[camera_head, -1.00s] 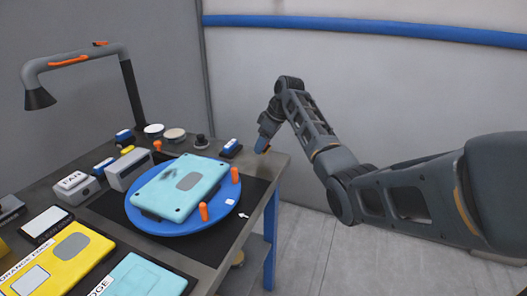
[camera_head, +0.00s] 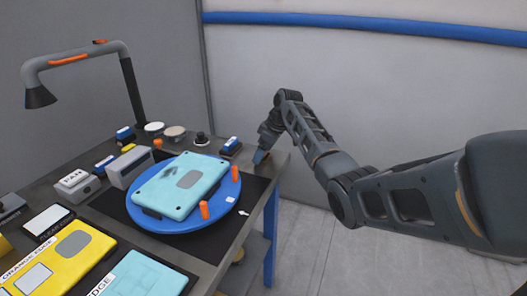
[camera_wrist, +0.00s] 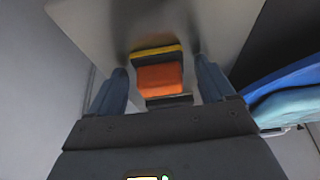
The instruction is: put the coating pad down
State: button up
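The coating pad (camera_wrist: 160,78) is an orange block with yellow and black bands at its two ends, seen between my fingers in the wrist view. It appears to rest on the grey table top near the far right corner. My gripper (camera_wrist: 160,82) has a blue finger on each side of the pad, with a narrow gap showing on both sides. In the head view my gripper (camera_head: 262,152) is low at the table's right corner, and the pad is mostly hidden there.
A blue turntable (camera_head: 160,222) with a light blue panel (camera_head: 180,185) stands left of my gripper. A blue and white block (camera_head: 231,146) and a dark knob (camera_head: 201,139) are close by. The table's right edge (camera_head: 270,190) is near, with floor beyond.

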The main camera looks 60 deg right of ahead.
jog(key=shift+r, duration=0.1)
jog(key=v, duration=1.2)
jog(key=shift+b, duration=0.45)
jog(key=shift+s, duration=0.1)
